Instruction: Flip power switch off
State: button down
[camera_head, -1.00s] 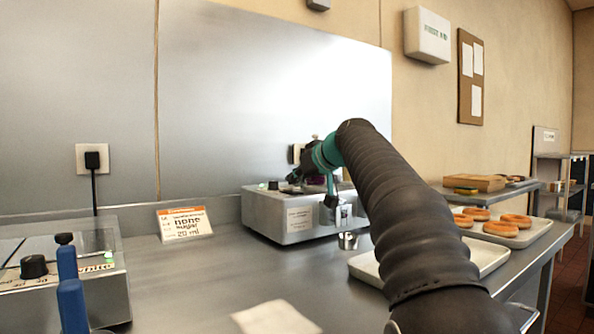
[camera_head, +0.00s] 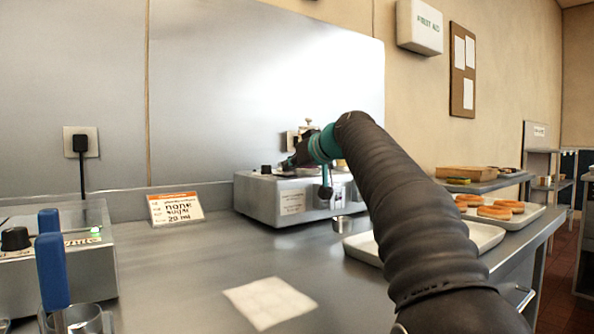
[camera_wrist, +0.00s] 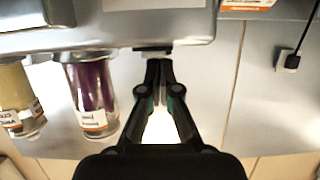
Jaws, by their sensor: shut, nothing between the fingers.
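A steel machine (camera_head: 310,200) stands on the counter by the back wall, with a black knob (camera_head: 266,169) on its left top. In the head view my gripper (camera_head: 290,163) reaches over this machine. In the wrist view its fingertips (camera_wrist: 159,64) are together, empty, at the edge of the machine (camera_wrist: 110,32). A small dark piece (camera_wrist: 152,49) sits at that edge just beyond the fingertips. I cannot tell whether it is the power switch or whether the fingers touch it. No switch is clearly seen in the head view.
Two jars, one purple (camera_wrist: 92,95) and one yellowish (camera_wrist: 18,92), are left of my gripper in the wrist view. Another machine (camera_head: 60,262) with a lit green light is front left.

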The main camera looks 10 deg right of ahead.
jog(key=shift+r, duration=0.1)
jog(key=shift+r+p, duration=0.7)
jog(key=shift+p, duration=0.1)
jog(key=v, duration=1.2)
